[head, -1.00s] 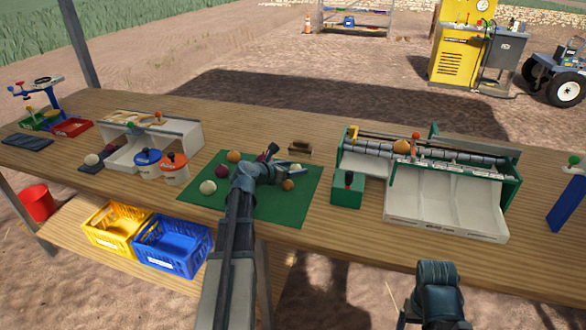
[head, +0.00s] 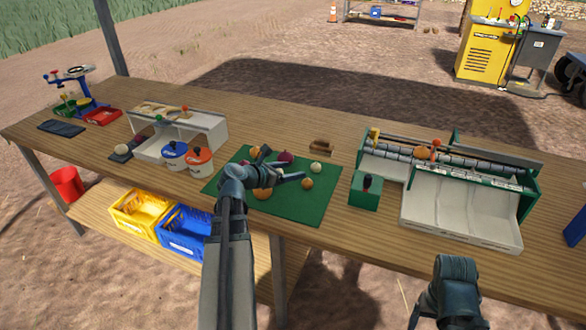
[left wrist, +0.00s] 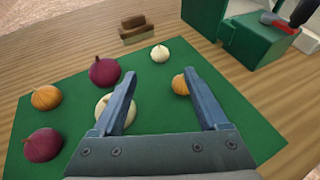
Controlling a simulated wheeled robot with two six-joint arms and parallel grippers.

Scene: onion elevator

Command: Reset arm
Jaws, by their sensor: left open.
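My left gripper (head: 285,165) is open and empty above the green mat (head: 312,207), its two fingers spread in the left wrist view (left wrist: 165,100). Several onions lie on the mat. A white onion (left wrist: 113,113) shows partly behind the left finger, and an orange onion (left wrist: 181,84) shows beside the right finger. Two red onions (left wrist: 104,70) and another orange onion (left wrist: 46,97) lie to the left. A small white onion (left wrist: 160,53) lies near the far edge. My right arm shows at the lower right of the head view, with its gripper out of sight.
The roller conveyor with a white tray (head: 455,215) stands right of the mat, with a green box (head: 365,191) between. Blue and orange lidded pots (head: 200,162) stand left. A brown block (head: 320,147) lies behind the mat. Yellow and blue crates (head: 140,213) sit below.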

